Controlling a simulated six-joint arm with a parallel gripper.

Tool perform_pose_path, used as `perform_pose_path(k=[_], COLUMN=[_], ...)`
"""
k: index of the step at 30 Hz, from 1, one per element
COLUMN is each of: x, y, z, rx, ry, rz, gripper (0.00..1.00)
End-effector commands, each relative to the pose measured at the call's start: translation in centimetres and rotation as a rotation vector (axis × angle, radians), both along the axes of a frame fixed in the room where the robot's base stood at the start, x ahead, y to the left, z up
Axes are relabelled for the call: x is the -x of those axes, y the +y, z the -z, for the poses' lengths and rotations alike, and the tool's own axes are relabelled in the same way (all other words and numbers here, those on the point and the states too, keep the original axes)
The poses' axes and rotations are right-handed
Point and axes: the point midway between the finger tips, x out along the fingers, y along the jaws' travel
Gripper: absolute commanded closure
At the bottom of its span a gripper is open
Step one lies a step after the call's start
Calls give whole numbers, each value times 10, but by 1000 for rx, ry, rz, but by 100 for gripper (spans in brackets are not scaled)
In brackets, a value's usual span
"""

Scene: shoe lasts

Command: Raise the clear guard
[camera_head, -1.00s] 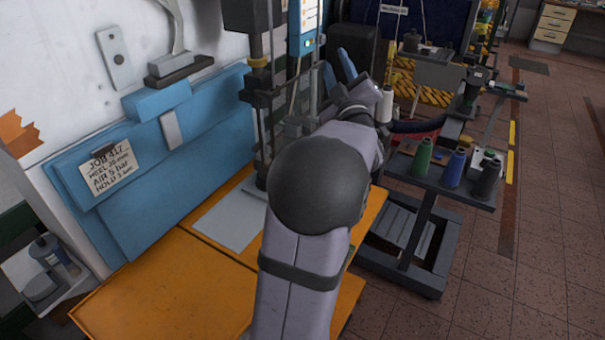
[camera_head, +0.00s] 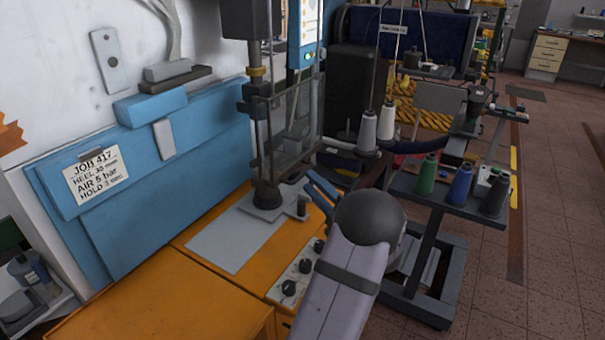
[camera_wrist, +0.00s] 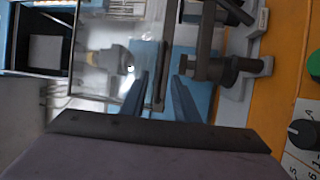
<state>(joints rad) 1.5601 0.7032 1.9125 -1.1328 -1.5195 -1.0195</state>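The clear guard (camera_head: 291,125) is a see-through panel with thin dark edges, hanging at the front of the press above its grey base plate. In the wrist view the clear panel (camera_wrist: 105,45) fills the upper left, and a dark upright bar stands along its right side. My gripper (camera_head: 315,190) has blue fingers and is just below and right of the guard's lower corner. In the wrist view my gripper (camera_wrist: 160,90) has its fingers apart, with the dark bar's lower end between or just beyond them. Contact cannot be told.
A short dark post (camera_head: 301,207) stands on the base plate near my fingers; a control panel with black knobs (camera_head: 289,288) lies in front. A trolley with thread spools (camera_head: 461,184) stands right of my arm. The orange table (camera_head: 165,310) is clear at the front left.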

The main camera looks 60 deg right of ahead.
Motion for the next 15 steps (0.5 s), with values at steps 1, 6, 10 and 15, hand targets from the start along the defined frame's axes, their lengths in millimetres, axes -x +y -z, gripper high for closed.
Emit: perform_pose_path(k=[1,6,10,15], x=[-8,-28,-40,-48], y=[-2,-11,-16,-20], z=[-4,-8,-9,-9], rx=[0,0,-1,-1], ry=[0,0,0,0], rz=[-4,-3,-1,0], gripper=[72,72,72,72])
